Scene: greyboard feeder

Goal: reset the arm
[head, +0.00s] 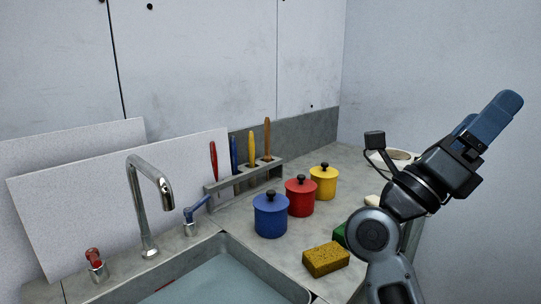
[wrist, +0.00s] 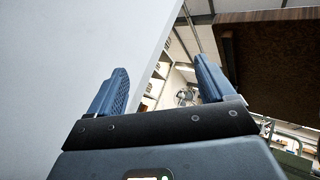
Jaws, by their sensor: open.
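My gripper (head: 487,120) is raised at the right side of the head view, pointing up and to the right, above the counter and apart from everything on it. In the wrist view my gripper (wrist: 160,88) shows its two blue fingers spread apart with nothing between them. In the head view the fingers overlap, so the gap does not show there. My arm rises from the lower right and hides part of the counter's right end.
Blue (head: 270,216), red (head: 300,197) and yellow (head: 323,182) lidded pots stand on the counter. A yellow sponge (head: 326,259) lies in front. A tool rack (head: 243,183) stands behind. A sink (head: 215,283) with a tap (head: 146,205) is at lower left. The air around my gripper looks clear.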

